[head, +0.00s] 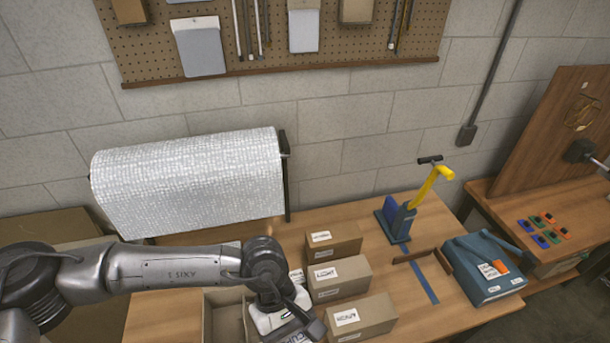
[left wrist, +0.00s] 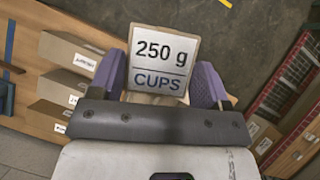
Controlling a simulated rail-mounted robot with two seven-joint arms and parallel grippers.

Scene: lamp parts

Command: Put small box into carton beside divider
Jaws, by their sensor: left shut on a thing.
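My left gripper (left wrist: 160,78) has its two purple fingers shut on a small box (left wrist: 160,62). The box has a white label reading "250 g CUPS" facing the left wrist camera. In the head view my left wrist is at the bottom middle, and its fingers and most of the box are cut off or hidden. An open cardboard carton (head: 226,298) stands on the bench just left of my wrist, partly covered by my arm. I cannot clearly make out its divider. My right gripper is not in view.
Three closed labelled cartons (head: 340,277) stand in a row right of my wrist. Beyond them are a blue tool with a yellow handle (head: 430,186) and a blue case (head: 483,270). A silver wrap roll (head: 190,185) stands behind my arm. A red grid (left wrist: 283,88) shows in the left wrist view.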

